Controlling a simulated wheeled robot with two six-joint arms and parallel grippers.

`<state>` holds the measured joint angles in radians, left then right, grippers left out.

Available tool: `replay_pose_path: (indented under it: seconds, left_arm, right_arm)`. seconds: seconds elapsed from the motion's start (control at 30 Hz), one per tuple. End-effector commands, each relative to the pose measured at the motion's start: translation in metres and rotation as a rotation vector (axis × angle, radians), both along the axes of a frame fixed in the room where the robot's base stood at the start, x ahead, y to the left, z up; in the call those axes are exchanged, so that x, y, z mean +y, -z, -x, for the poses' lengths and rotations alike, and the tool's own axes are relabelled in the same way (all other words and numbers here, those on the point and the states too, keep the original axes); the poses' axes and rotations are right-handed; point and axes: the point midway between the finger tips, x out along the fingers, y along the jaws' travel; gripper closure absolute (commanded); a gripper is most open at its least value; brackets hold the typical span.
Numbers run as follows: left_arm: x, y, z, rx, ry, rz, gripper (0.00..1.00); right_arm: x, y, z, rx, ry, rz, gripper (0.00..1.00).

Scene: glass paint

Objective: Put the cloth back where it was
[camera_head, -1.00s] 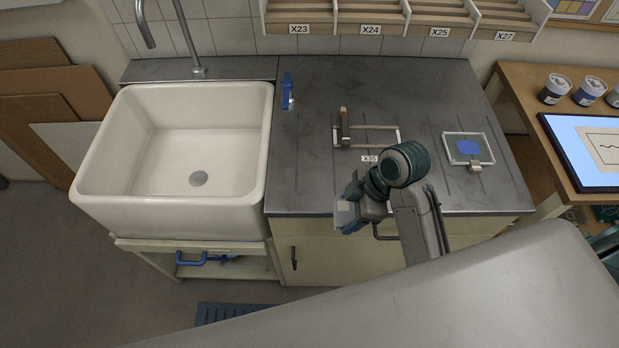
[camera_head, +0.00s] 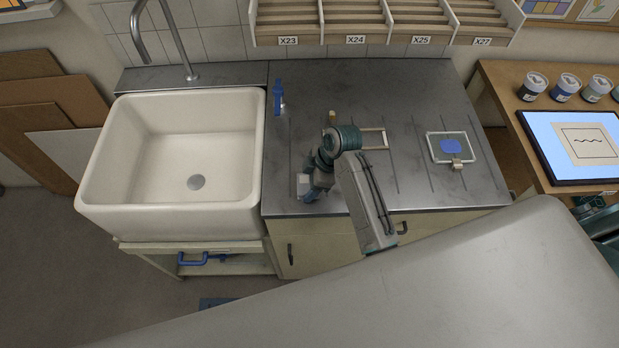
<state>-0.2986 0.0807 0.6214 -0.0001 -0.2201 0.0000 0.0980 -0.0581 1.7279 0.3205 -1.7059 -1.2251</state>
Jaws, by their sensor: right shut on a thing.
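My right gripper (camera_head: 308,190) is over the front left part of the dark worktop, close to the sink's right side. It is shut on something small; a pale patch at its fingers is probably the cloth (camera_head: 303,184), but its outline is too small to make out. My right wrist and forearm hide part of the worktop behind it. My left gripper is not in view.
The white sink (camera_head: 258,150) stands left of the worktop (camera_head: 330,80). A blue upright item (camera_head: 278,95) is near the sink's back corner. A wooden frame holder (camera_head: 374,131) is partly behind my arm. A framed glass pane (camera_head: 468,140) with blue paint lies right.

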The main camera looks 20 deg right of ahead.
Motion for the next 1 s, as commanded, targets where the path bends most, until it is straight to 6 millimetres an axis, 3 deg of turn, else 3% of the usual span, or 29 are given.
replay_pose_path:
  seconds: [0.3, 0.33, 0.43, 0.8, 1.0]
  left_arm:
    - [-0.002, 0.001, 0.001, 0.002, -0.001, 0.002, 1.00]
    - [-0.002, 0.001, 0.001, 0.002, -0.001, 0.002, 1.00]
    - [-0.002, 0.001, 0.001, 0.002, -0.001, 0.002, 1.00]
    - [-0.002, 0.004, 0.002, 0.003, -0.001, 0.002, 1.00]
    - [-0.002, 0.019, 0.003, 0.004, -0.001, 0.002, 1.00]
  right_arm:
    - [0.000, 0.003, 0.000, 0.000, 0.000, 0.000, 0.62]
    - [0.000, 0.003, 0.000, -0.001, -0.001, 0.000, 0.33]
    - [0.000, 0.003, 0.000, -0.001, 0.000, 0.000, 0.15]
    - [-0.001, -0.002, 0.000, -0.003, 0.000, 0.000, 0.15]
    - [-0.015, -0.030, 0.002, -0.008, 0.000, 0.002, 0.15]
